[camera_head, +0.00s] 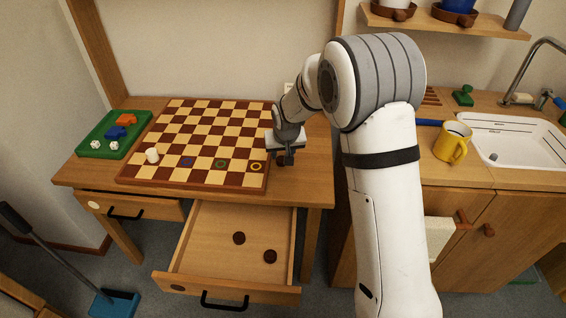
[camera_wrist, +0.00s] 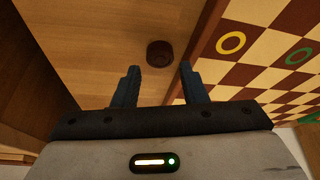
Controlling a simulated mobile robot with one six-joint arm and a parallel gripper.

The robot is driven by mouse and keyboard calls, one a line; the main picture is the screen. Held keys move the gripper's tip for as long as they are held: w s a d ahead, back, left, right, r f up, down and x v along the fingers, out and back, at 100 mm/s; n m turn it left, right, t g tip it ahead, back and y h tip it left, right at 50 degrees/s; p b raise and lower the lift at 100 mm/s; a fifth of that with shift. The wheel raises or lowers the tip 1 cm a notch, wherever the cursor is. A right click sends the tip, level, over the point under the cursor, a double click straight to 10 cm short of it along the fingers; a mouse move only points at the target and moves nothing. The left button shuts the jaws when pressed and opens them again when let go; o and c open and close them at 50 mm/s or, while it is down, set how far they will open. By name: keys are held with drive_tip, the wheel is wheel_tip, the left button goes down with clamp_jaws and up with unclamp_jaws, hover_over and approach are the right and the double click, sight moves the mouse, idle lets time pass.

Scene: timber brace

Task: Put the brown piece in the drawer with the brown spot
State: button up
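A dark brown round piece (camera_wrist: 160,53) lies on the wooden table beside the checkered board, ahead of my fingertips in the wrist view. In the head view it is mostly hidden behind my gripper (camera_head: 286,158). My gripper, also in the wrist view (camera_wrist: 159,75), is open, with its two fingers apart and nothing held. The drawer with the brown spot (camera_head: 178,288) is pulled out (camera_head: 212,240) under the table. Two dark brown pieces, one farther back (camera_head: 239,238) and one nearer the front (camera_head: 270,256), lie inside it.
The board (camera_head: 200,145) holds a white piece (camera_head: 152,155) and coloured rings. A green tray (camera_head: 112,135) with dice and blocks stands at left. A drawer with a white spot (camera_head: 94,205) is at the left. A yellow mug (camera_head: 452,143) and sink (camera_head: 515,140) are at right.

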sight(282, 159)
drive_tip(key=x, duration=0.4)
drive_tip(key=shift+w+a+f+b, duration=0.1)
drive_tip(key=shift+w+f+b, duration=0.2)
drive_tip(key=shift+w+b, duration=0.05)
drive_tip(key=shift+c, duration=0.6)
drive_tip(key=shift+r, duration=0.1)
drive_tip(key=c, duration=0.6)
